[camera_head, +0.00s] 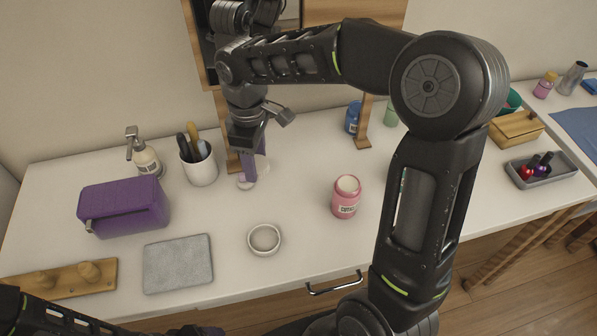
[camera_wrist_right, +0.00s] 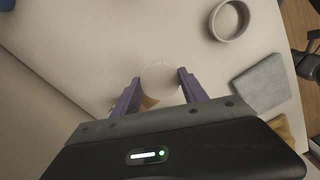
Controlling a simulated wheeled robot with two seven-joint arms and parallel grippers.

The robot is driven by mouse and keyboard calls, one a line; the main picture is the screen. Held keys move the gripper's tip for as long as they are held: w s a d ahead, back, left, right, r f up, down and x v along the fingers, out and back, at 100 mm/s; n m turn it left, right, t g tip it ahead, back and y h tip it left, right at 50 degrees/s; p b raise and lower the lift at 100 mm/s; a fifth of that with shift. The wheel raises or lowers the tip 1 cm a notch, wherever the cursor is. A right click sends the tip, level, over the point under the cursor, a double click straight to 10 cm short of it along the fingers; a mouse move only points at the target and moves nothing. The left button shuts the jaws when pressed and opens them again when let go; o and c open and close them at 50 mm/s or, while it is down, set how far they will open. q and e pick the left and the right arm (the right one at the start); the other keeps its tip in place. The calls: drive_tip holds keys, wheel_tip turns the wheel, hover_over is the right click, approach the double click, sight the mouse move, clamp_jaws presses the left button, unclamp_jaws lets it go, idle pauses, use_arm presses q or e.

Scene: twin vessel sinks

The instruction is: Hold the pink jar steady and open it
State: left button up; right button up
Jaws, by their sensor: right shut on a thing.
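The pink jar (camera_head: 345,206) stands upright on the white counter, right of the middle. Its top shows a pale cream round surface inside a pink edge. My right gripper (camera_head: 253,169) is well to the left of the jar, low over the counter, with its purple fingers pointing down. It is shut on a pale round disc (camera_head: 245,183) that looks like a lid. In the right wrist view the disc (camera_wrist_right: 160,78) sits between the two fingertips (camera_wrist_right: 157,86). I cannot tell if it touches the counter. My left arm shows at the bottom left; its fingers cannot be made out.
A small white dish (camera_head: 264,252) and a grey mat (camera_head: 178,264) lie in front. A purple box (camera_head: 124,208), a brush cup (camera_head: 200,170) and a soap pump (camera_head: 146,158) stand left. A mirror stand foot (camera_head: 234,162) is close beside my right gripper. Counter between disc and jar is clear.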

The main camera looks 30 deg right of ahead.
drive_tip(key=shift+s+r, duration=0.1)
drive_tip(key=shift+s, duration=0.15)
drive_tip(key=shift+d, duration=0.35)
drive_tip(key=p, duration=0.3)
hover_over(332, 174)
wheel_tip(332, 174, down, 2)
drive_tip(key=shift+s+f, duration=0.1)
drive_tip(key=shift+f, duration=0.1)
drive_tip(key=shift+f, duration=2.35)
drive_tip(key=shift+f, duration=0.1)
